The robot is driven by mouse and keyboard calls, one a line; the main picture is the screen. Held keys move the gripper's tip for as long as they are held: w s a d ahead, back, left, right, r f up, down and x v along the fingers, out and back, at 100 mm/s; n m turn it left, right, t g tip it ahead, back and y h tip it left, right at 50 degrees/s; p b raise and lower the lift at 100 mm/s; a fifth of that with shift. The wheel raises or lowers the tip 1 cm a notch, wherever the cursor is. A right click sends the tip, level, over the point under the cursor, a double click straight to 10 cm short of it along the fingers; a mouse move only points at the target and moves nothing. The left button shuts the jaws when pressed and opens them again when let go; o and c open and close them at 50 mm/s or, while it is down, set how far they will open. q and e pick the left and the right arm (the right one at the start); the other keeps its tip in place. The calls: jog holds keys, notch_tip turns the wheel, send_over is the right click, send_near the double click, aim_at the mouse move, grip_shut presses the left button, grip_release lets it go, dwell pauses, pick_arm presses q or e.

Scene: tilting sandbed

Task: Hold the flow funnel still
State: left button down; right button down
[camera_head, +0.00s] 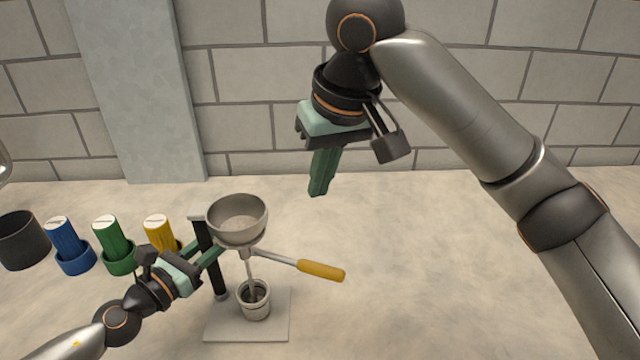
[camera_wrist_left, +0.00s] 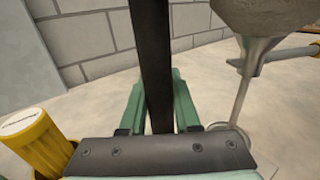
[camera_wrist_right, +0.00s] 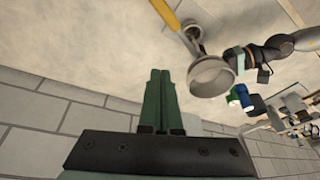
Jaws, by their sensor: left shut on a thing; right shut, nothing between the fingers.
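The flow funnel (camera_head: 237,232) is a metal bowl with a narrow spout, held on a stand with a black post (camera_head: 211,262). It also shows in the right wrist view (camera_wrist_right: 209,77) and at the top of the left wrist view (camera_wrist_left: 262,15). A lever with a yellow handle (camera_head: 321,271) sticks out to the right below the bowl. A small metal cup (camera_head: 254,303) stands under the spout. My left gripper (camera_head: 216,252) is shut on the post, which passes between its green fingers in the left wrist view (camera_wrist_left: 156,95). My right gripper (camera_head: 321,182) is shut and empty, raised above the table.
A dark round container (camera_head: 22,241) stands at the far left. Blue (camera_head: 65,240), green (camera_head: 108,238) and yellow (camera_head: 157,230) cylinders sit in holders beside it. The stand's flat base plate (camera_head: 275,328) rests on the table. The table's right side is clear; a block wall (camera_head: 270,90) stands behind.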

jog(key=w+d+f+n+g+y, duration=0.1)
jog(key=d+f+n+g+y, duration=0.25)
jog(key=d+n+y, duration=0.45)
jog(key=m+y, duration=0.1)
jog(key=m, duration=0.1)
send_over(333, 269)
jog(key=w+d, duration=0.2)
jog(key=w, duration=0.2)
notch_tip(333, 269, down, 5)
jog(key=s+f, duration=0.1)
jog(key=s+a+f, duration=0.1)
jog(key=f, duration=0.1)
jog(key=shift+a+g, duration=0.1)
jog(key=shift+g, duration=0.15)
jog(key=shift+s+a, duration=0.2)
jog(key=shift+s, duration=0.35)
jog(key=shift+s+a, duration=0.2)
jog(key=shift+s, duration=0.35)
jog(key=shift+f, duration=0.1)
jog(key=shift+w, duration=0.1)
